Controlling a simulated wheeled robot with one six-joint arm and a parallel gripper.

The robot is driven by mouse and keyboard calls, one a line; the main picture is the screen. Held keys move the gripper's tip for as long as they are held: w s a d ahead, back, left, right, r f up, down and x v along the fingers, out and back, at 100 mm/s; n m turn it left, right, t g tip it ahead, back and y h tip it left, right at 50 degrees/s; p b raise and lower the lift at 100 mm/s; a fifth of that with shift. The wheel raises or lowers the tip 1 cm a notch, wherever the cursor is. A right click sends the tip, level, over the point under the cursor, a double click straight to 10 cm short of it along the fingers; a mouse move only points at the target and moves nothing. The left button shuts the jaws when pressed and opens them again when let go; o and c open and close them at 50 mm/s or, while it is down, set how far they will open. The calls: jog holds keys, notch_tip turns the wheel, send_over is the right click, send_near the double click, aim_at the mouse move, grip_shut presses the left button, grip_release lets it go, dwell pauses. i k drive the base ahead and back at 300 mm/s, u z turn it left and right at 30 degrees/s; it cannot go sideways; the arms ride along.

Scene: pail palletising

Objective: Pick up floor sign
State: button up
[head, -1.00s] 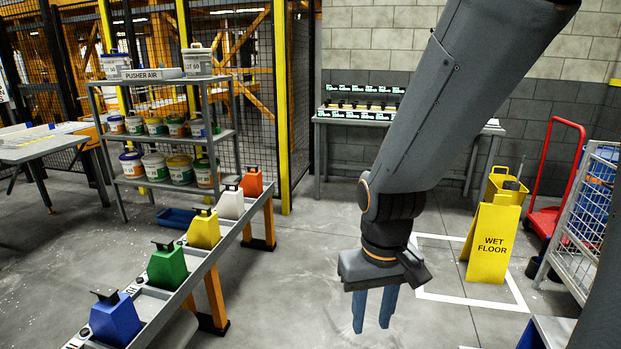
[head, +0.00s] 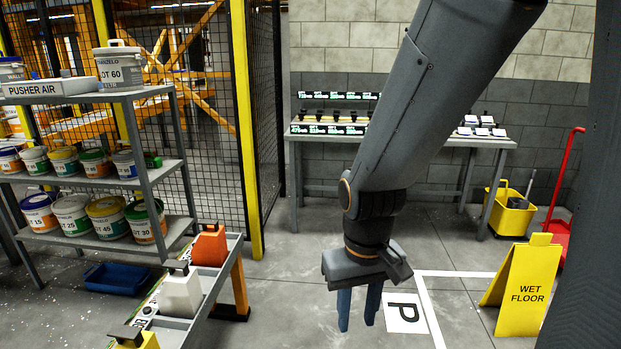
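The yellow wet floor sign (head: 526,291) stands upright on the floor at the lower right, by the white marked lines. My gripper (head: 358,309) hangs pointing down near the picture's middle, to the left of the sign and apart from it. Its two blue fingers are spread with a gap between them, and nothing is seen in them. My dark arm column hides what lies just right of the sign.
A yellow mop bucket (head: 511,213) and a red hand truck (head: 560,200) stand behind the sign. A bench (head: 400,138) stands at the back wall. The floor between gripper and sign is clear.

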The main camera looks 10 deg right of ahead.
aim_at(522, 285)
jog(key=z, duration=0.45)
jog(key=i, duration=1.55)
jog(key=z, duration=1.85)
jog(key=i, duration=1.2)
jog(key=z, duration=0.65)
